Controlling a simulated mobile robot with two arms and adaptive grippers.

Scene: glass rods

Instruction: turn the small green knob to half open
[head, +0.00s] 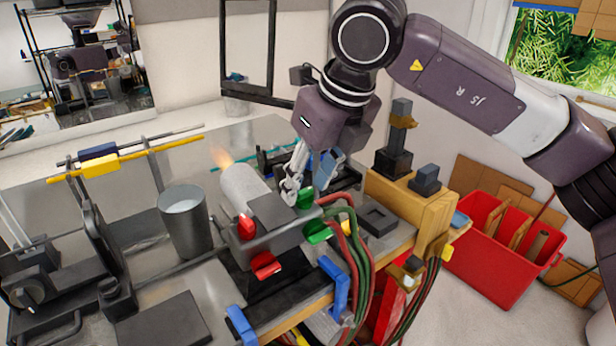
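A torch burner (243,188) with a pale barrel and a small orange flame at its far end sits on the bench. At its near end are two green knobs and two red knobs. The upper green knob (305,198) looks smaller than the lower green knob (317,232). My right gripper (306,187) reaches down from above, its fingertips apart, right at the upper green knob. The knob shows between and just below the fingertips; I cannot tell whether they touch it. My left gripper is not in view.
Red knobs (265,265) sit on the burner's left side. Red and green hoses (362,245) hang over the bench edge. A grey cup (185,220) stands left of the burner. A wooden block (410,207) with dark fittings stands right. A red bin (500,250) is on the floor.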

